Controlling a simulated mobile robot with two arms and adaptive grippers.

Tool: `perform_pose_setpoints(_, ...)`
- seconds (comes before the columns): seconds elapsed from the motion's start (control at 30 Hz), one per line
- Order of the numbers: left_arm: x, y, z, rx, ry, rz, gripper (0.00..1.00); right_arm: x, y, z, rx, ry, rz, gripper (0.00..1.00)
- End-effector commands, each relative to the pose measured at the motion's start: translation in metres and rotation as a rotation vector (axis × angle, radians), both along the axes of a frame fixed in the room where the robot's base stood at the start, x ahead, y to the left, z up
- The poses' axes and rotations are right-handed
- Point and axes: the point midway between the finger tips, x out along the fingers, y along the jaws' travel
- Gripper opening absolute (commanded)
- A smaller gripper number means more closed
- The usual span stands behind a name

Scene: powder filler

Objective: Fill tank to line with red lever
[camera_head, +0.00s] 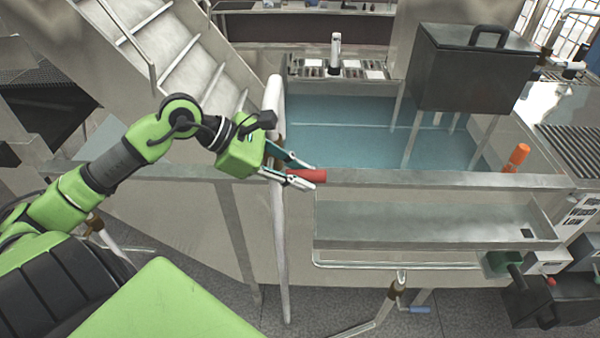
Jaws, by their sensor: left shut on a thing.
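The red lever (313,175) sticks out to the right beside a pale vertical pipe (279,225), at the height of the tank's front rim. My left gripper (303,177) is shut on the red lever, with its fingers around the red grip. The tank (350,110) lies behind the rim and holds blue-green liquid. A pale line runs across the liquid area near the back; I cannot tell whether it is a fill mark. My right gripper is not in view.
A metal box with a black handle (475,65) stands over the tank at the right. An orange-handled part (517,155) rises near the right rim. A metal trough (430,225) hangs in front. Metal stairs (165,50) stand at the left.

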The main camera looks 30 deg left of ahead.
Motion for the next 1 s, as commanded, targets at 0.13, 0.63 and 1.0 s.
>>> perform_pose_setpoints(0.13,-0.0001,0.0002,-0.0017,0.017,0.010,0.000,0.00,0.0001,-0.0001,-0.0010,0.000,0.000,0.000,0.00)
perform_pose_setpoints(0.63,-0.0006,0.0001,-0.0024,0.018,0.014,-0.001,0.36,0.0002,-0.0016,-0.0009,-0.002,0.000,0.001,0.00)
perform_pose_setpoints(1.0,-0.0016,0.0018,0.0004,0.017,0.012,0.000,0.36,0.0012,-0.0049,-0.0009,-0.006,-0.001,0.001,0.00)
